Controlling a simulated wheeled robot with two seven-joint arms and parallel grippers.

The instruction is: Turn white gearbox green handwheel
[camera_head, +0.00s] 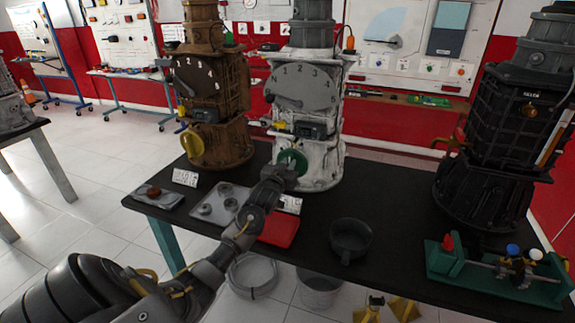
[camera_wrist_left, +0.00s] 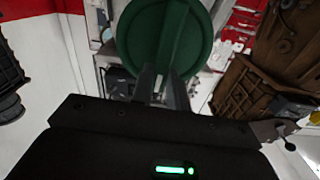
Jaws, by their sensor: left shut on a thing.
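The white gearbox (camera_head: 318,135) stands upright on the black table, with a grey numbered dial on its front. Its green handwheel (camera_head: 293,159) is low on the front face. My left gripper (camera_head: 285,171) is at the handwheel and partly covers its lower part. In the left wrist view the green handwheel (camera_wrist_left: 170,35) fills the top middle, and the fingers of my left gripper (camera_wrist_left: 160,85) are shut on its lower part. My right gripper is not in either view.
A brown gearbox (camera_head: 213,100) with a yellow handwheel (camera_head: 192,144) stands to the left. A black gearbox (camera_head: 495,140) stands at the right. A red tray (camera_head: 279,231), a dark pot (camera_head: 350,240) and a green fixture (camera_head: 490,272) are on the table (camera_head: 400,225).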

